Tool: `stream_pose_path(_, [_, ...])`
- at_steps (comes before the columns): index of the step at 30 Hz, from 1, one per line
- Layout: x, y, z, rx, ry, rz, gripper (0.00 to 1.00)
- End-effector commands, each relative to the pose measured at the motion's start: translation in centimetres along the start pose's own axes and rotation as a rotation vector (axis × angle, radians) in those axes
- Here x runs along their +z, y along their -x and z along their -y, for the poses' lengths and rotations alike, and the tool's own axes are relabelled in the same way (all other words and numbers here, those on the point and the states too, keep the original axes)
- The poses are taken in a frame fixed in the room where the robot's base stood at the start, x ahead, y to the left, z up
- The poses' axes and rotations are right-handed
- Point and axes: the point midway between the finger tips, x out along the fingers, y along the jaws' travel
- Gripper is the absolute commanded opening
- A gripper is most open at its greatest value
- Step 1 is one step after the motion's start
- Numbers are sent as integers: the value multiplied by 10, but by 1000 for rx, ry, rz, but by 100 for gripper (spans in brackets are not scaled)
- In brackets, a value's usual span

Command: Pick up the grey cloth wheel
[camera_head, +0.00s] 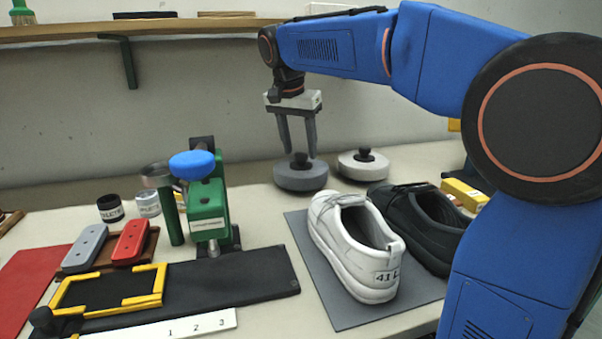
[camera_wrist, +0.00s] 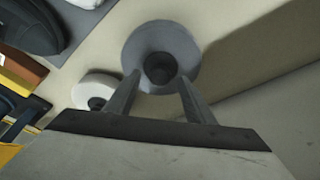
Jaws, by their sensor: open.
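The grey cloth wheel (camera_head: 301,177) lies flat on the table at the back, with a black knob standing at its centre. My gripper (camera_head: 300,155) is open and points down just above it, with the fingertips close to the knob. In the wrist view the grey wheel (camera_wrist: 160,57) is at the top middle, and its dark knob lies between and beyond the fingertips of my gripper (camera_wrist: 157,80). I cannot tell whether the fingers touch it. A white cloth wheel (camera_head: 363,164) of the same form lies just right of it.
A white shoe (camera_head: 354,246) and a black shoe (camera_head: 423,228) stand on a grey mat (camera_head: 318,270) in front. A green press-like fixture (camera_head: 207,208) with a blue knob stands left. A wall shelf (camera_head: 180,28) runs behind. Yellow boxes (camera_head: 465,194) lie to the right.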

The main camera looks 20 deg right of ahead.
Motion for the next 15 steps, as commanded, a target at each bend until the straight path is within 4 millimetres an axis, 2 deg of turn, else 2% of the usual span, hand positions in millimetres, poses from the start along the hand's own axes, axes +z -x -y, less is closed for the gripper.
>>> stream_pose_path(9, [0, -6, 0, 0, 0, 0, 49])
stream_pose_path(11, [0, -6, 0, 0, 0, 0, 37])
stream_pose_path(15, [0, -6, 0, 0, 0, 0, 4])
